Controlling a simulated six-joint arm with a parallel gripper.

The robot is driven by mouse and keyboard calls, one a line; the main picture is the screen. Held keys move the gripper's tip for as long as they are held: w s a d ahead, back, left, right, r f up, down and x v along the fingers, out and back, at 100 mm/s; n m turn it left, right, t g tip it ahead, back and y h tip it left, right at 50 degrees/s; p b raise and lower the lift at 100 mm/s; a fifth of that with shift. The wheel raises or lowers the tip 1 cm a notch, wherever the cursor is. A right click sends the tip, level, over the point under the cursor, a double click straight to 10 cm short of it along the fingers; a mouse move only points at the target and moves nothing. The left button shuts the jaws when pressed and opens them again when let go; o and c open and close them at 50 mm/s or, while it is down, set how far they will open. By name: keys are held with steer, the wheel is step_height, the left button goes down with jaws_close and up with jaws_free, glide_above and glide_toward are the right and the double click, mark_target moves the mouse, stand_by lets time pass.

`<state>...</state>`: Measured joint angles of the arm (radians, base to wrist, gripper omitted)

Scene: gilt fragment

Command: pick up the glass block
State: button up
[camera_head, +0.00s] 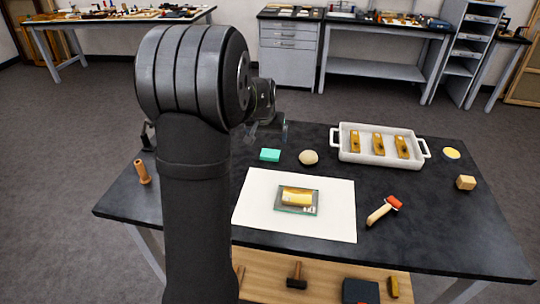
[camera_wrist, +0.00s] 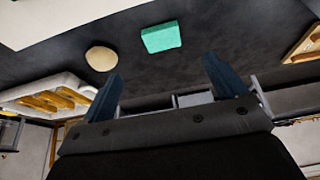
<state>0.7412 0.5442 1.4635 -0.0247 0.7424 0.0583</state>
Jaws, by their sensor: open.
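A clear glass slab (camera_head: 283,207) with a gold piece (camera_head: 298,196) lies flat on the white sheet (camera_head: 335,222) in the middle of the dark table. A small teal block (camera_head: 270,155) lies behind the sheet and also shows in the wrist view (camera_wrist: 161,37). Which of the two is the glass block I cannot tell for sure. My gripper (camera_head: 267,131) is above the back of the table, beyond the teal block and apart from both. In the wrist view my gripper (camera_wrist: 162,68) has its two fingers spread with nothing between them.
A pale round stone-like thing (camera_head: 308,157) lies right of the teal block. A white tray (camera_head: 345,153) with several gold pieces stands at the back right.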

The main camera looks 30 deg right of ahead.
glide_above(270, 153)
steer(key=s+a, duration=0.2)
steer(key=s, duration=0.1)
step_height(270, 153, down, 7)
steer(key=shift+w+a, duration=0.15)
steer(key=shift+w+x, duration=0.15)
steer(key=shift+x, duration=1.15)
steer(key=shift+w+x, duration=0.15)
steer(key=shift+x, duration=1.15)
steer(key=shift+r, duration=0.15)
steer(key=c, duration=1.1)
steer(key=shift+c, duration=0.2)
steer(key=shift+r, duration=0.15)
